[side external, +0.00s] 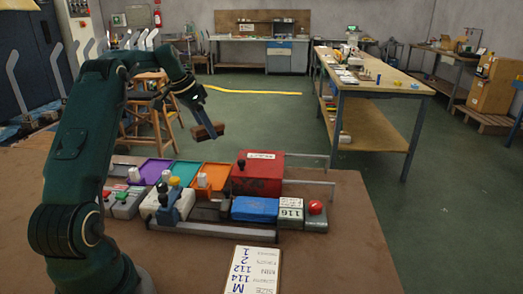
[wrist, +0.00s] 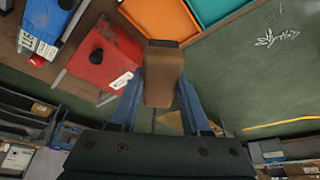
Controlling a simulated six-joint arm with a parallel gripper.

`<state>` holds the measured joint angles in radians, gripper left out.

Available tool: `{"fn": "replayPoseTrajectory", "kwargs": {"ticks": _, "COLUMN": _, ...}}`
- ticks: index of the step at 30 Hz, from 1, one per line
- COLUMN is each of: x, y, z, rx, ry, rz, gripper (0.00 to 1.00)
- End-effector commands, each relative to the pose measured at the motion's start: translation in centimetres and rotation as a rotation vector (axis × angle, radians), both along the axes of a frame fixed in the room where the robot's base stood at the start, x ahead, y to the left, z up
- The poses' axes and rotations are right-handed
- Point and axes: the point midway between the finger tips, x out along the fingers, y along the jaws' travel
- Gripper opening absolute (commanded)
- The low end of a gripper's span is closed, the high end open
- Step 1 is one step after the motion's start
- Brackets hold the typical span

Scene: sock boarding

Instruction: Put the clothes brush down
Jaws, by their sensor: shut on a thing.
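The clothes brush (side external: 207,131) is a small brown block held in the air above and behind the colored trays, seen tilted in the side view. My gripper (side external: 202,115) is shut on it. In the wrist view the brush (wrist: 163,75) sits between the two blue fingers of my gripper (wrist: 162,88), with its brown body towards the camera. Its bristles cannot be made out. It is apart from the trays and the table. The orange tray (wrist: 157,20) and the teal tray (wrist: 216,8) lie beyond it in the wrist view.
A purple tray (side external: 151,172) lies left of the teal one. A red box (side external: 258,175), blue box (side external: 255,209), "116" block (side external: 290,212) and red button (side external: 315,207) stand right. A white printed card (side external: 252,272) lies in front. The table's right front (side external: 345,255) is clear.

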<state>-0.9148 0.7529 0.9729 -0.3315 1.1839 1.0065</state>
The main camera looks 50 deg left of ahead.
Motion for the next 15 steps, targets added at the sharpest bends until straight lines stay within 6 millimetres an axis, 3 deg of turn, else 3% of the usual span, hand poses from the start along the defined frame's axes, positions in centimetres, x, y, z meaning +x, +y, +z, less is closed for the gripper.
{"fn": "replayPoseTrajectory", "kwargs": {"ticks": 15, "x": -0.1, "y": -0.2, "z": -7.3, "rx": -0.005, "ry": 0.004, "rz": -0.001, "gripper": 0.02}}
